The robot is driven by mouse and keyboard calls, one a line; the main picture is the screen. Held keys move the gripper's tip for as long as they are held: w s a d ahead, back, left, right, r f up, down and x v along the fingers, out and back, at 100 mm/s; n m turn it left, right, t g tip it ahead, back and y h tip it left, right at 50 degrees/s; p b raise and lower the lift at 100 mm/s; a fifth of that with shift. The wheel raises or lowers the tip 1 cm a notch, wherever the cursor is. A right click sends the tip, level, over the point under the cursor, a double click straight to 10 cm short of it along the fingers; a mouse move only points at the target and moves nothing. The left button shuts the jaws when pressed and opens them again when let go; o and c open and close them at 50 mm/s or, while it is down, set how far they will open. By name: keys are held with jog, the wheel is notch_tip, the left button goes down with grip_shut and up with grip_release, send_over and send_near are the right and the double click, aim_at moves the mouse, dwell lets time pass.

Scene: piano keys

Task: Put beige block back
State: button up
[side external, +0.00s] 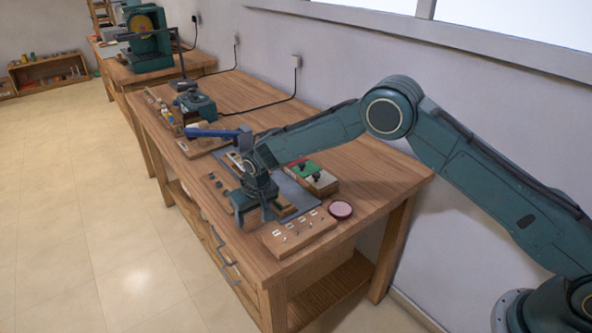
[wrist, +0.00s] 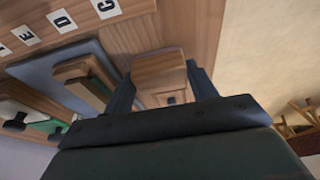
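A wooden beige block (wrist: 160,68) lies between the two fingers of my gripper (wrist: 161,82) in the wrist view. Both fingers seem to touch its sides, and its lower end is partly hidden by my gripper. In the side external view my gripper (side external: 257,210) points down low over the front part of the workbench; its fingers hide the block there. A wooden board (side external: 299,234) with white labels and small pins sits to the right of my gripper. The letters C and D show on labels in the wrist view.
A grey mat (side external: 312,208) lies under and behind my gripper. A box with green and white compartments (side external: 311,172) and a round pink-topped thing (side external: 340,209) are close by. A blue-handled tool (side external: 212,132) and a green machine (side external: 196,107) stand farther back. The bench's front edge is near.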

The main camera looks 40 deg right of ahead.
jog(key=o, duration=0.4)
jog(key=shift+c, duration=0.2)
jog(key=shift+r, duration=0.15)
jog(key=v, duration=1.2)
jog(key=shift+r, duration=0.1)
